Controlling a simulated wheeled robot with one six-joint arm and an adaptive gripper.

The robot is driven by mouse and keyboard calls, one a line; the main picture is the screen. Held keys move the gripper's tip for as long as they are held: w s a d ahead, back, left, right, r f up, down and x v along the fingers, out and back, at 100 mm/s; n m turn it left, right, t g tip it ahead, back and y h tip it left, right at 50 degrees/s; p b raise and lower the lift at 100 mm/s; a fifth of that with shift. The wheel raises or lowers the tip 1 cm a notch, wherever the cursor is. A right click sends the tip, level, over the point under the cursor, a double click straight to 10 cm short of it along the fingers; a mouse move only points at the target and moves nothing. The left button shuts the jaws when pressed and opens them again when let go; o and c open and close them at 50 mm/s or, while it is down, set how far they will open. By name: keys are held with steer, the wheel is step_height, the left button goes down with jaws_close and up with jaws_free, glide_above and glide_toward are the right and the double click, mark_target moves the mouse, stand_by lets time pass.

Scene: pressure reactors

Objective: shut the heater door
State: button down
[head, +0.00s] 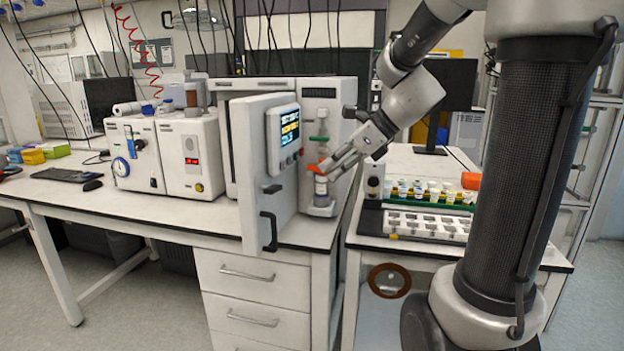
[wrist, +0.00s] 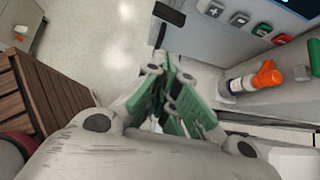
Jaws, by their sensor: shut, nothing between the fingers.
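The heater (head: 325,95) stands on the white bench. Its door (head: 252,190) is swung open toward the front, with a display panel (head: 283,138) and a black handle (head: 268,230) on it. My gripper (head: 324,168) is to the right of the door, in front of the heater's right-hand column; its fingers are shut and empty. In the wrist view, the green-padded fingers (wrist: 170,75) come together below the door's button panel (wrist: 240,22). The door face (wrist: 205,42) is close to the fingertips; I cannot tell whether they touch.
A bottle with an orange cap (wrist: 262,77) stands close to the right of my fingers. White instruments (head: 165,152) stand left of the door. A rack of vials (head: 430,192) is on the right-hand bench. Floor in front of the drawers (head: 255,290) is clear.

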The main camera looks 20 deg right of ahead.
steer(key=w+a+r+x, duration=0.1)
steer(key=r+x, duration=0.1)
steer(key=x, duration=0.9)
steer(key=shift+w+a+f, duration=0.3)
steer(key=shift+a, duration=0.25)
